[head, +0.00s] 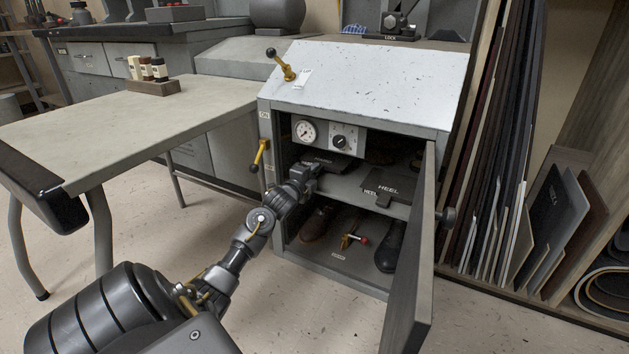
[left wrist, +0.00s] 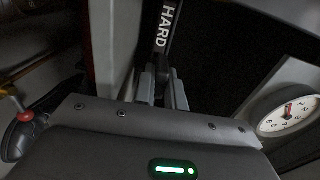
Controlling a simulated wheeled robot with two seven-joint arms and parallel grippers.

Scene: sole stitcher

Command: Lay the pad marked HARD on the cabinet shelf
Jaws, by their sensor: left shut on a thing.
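My left gripper (head: 312,170) reaches into the open grey cabinet (head: 352,107). In the left wrist view my fingers (left wrist: 163,88) are closed on the dark pad marked HARD (left wrist: 167,38), whose white lettering runs along it. In the head view a dark flat pad (head: 327,159) shows just beyond my fingertips, at the left of the cabinet shelf (head: 345,185); I cannot tell whether it touches the shelf. A dark pad marked HEEL (head: 390,187) lies on the shelf's right part. My right gripper is not in view.
The cabinet door (head: 412,255) stands open at the right. A gauge (head: 305,131) sits above the shelf. A table (head: 130,115) stands at left; upright sheets lean at right.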

